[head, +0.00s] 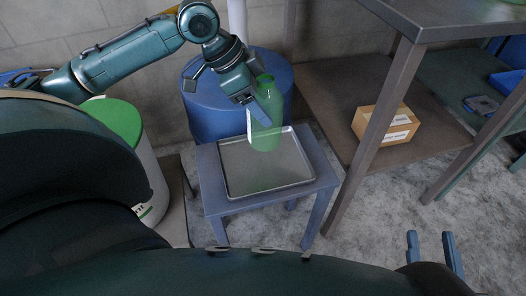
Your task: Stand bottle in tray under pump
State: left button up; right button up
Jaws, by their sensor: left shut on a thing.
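A translucent green bottle (266,134) is upright at the back right part of a shallow grey metal tray (240,178). My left gripper (262,108) is shut on its upper part, coming from the upper left. I cannot tell whether the bottle's base touches the tray. The tray lies on a small blue stool (322,172). My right gripper (432,252) is at the lower right, its two blue fingers apart with nothing between them. I cannot make out a pump in this view.
A blue drum (205,118) stands behind the stool, and a white container with a green lid (118,122) is to the left. A workbench (405,50) with a lower shelf holding a cardboard box (388,124) stands on the right. Bare floor (370,225) lies between.

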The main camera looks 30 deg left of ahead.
aim_at(261, 133)
pick_arm(q)
notch_tip(261, 133, down, 5)
jog(key=shift+f+b, duration=0.1)
jog(key=shift+b, duration=0.95)
notch_tip(261, 133, down, 4)
jog(key=shift+r+b, duration=0.1)
jog(key=shift+b, duration=1)
jog(key=shift+f, duration=0.2)
pick_arm(e)
jog(key=shift+w+a+m+y, duration=0.1)
jog(key=shift+a+m+y, duration=0.3)
jog(key=shift+y, duration=0.1)
pick_arm(q)
jog(key=o, duration=1)
jog(key=shift+c, duration=0.2)
